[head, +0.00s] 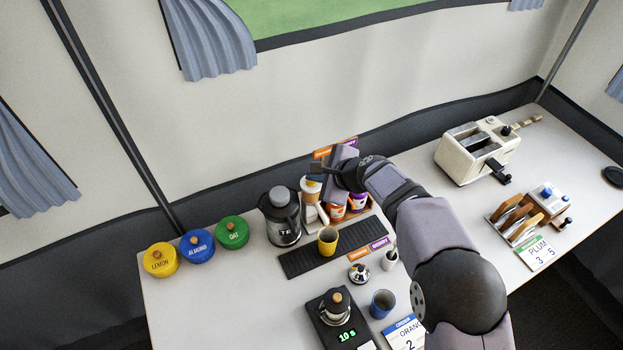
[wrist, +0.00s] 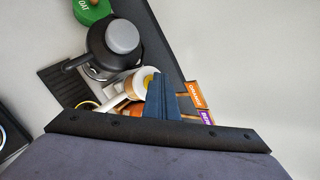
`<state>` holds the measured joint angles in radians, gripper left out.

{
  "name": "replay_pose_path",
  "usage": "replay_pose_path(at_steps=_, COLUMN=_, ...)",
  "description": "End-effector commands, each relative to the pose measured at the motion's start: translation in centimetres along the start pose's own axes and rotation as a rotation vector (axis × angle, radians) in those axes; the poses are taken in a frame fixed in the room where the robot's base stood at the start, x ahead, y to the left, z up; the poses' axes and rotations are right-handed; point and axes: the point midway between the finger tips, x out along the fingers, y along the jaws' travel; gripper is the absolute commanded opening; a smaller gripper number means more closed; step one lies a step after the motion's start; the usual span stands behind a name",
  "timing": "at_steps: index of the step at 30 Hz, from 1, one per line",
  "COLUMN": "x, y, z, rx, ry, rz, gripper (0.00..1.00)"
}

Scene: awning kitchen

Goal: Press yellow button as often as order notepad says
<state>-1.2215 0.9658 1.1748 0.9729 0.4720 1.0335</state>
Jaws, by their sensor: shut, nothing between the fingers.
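My gripper (wrist: 160,80) is shut and empty, with its fingers over the row of dispensers at the back of the counter. In the wrist view, a small yellow part (wrist: 149,76) on the white-topped dispenser (wrist: 142,86) shows right beside the fingertips; it may be the yellow button, and I cannot tell whether they touch. In the head view my gripper (head: 326,172) hides part of this dispenser (head: 311,190). A notepad (head: 405,333) at the front edge reads "ORAN…" and "2"; my arm covers its right side. Another card (head: 537,254) at right reads "PLUM", "3" and "5".
A yellow cup (head: 328,240) stands on the dark mat (head: 300,262). A dark kettle (head: 281,217) stands left of the dispensers. Lemon (head: 160,261), almond (head: 197,247) and oat (head: 232,233) canisters stand further left.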

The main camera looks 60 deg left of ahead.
Motion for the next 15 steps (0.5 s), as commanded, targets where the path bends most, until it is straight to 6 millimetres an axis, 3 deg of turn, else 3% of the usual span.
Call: replay_pose_path(at_steps=15, x=-1.3, y=-0.9, z=0.9, rx=0.001, ry=0.001, rz=0.002, gripper=0.0)
